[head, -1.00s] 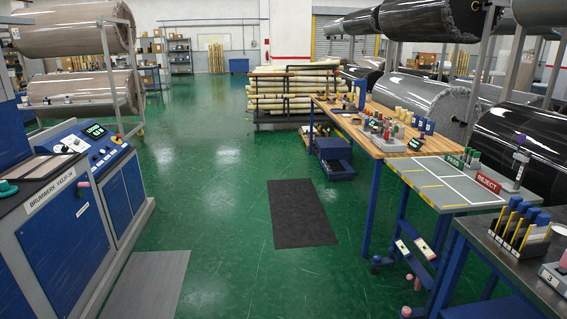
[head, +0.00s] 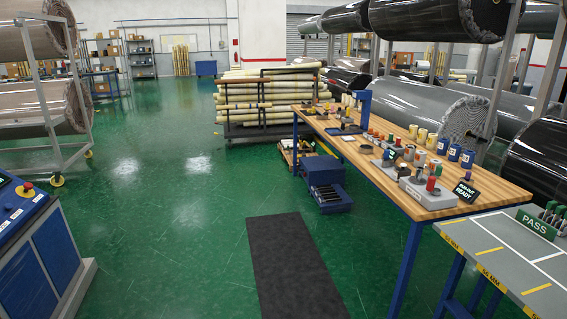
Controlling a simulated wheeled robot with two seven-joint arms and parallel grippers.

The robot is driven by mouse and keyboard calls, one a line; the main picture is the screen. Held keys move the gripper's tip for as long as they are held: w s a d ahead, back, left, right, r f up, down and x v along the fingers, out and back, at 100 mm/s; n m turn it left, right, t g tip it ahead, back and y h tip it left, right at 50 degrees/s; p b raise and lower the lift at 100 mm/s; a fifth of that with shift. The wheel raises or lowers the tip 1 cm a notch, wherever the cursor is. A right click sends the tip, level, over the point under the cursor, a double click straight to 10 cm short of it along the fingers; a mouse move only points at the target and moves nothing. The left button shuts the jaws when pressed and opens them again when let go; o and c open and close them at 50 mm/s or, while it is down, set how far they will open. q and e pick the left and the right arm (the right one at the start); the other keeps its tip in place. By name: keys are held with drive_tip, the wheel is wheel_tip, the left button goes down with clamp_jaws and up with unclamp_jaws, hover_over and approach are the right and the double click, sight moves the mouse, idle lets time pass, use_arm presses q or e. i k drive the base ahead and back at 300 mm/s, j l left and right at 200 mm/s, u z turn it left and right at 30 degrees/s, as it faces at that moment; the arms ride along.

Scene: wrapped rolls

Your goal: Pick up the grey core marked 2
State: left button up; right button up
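I cannot make out a grey core marked 2; no such number is readable at this distance. The wooden-topped bench (head: 378,178) at the right carries several small cylinders. Among them are yellow ones (head: 422,136), blue ones (head: 454,152) and a grey block (head: 425,195) with coloured pegs standing on it. Some small greyish parts (head: 389,156) sit farther back on the bench, too small to tell apart. Neither of my grippers is in view.
A grey PASS table (head: 480,231) stands at the front right. A blue console (head: 28,241) is at the left. A dark mat (head: 292,265) lies on the open green floor. A blue step-like unit (head: 326,185) stands beside the bench, before a rack of pale rolls (head: 262,102).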

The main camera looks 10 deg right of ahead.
sight(410, 149)
drive_tip(key=i+j+z, duration=0.25)
drive_tip(key=i+z, duration=0.2)
drive_tip(key=i+j+z, duration=1.15)
drive_tip(key=j+z, duration=0.25)
drive_tip(key=j, duration=0.35)
drive_tip(key=j+z, duration=0.25)
drive_tip(key=j, duration=0.5)
drive_tip(key=j+z, duration=0.3)
drive_tip(key=j, duration=0.45)
